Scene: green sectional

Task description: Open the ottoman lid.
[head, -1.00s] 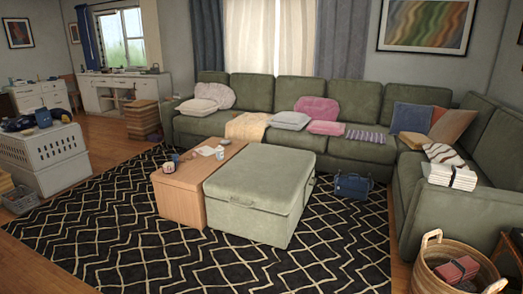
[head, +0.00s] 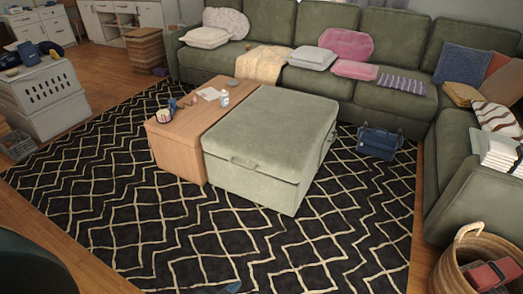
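The green ottoman (head: 262,170) stands in the middle of the patterned rug, pressed beside a wooden coffee table. Its lid (head: 280,122) is closed and lies flat. A handle loop (head: 244,162) shows on the front face near the lid's edge. Neither gripper is visible in the head view. A dark rounded shape at the lower left edge may be part of my own body.
The wooden table (head: 178,150) holds a mug, a bottle and small items. A blue bag (head: 380,142) sits on the rug right of the ottoman. A wicker basket (head: 450,262) stands at lower right. The rug (head: 150,235) in front is mostly clear.

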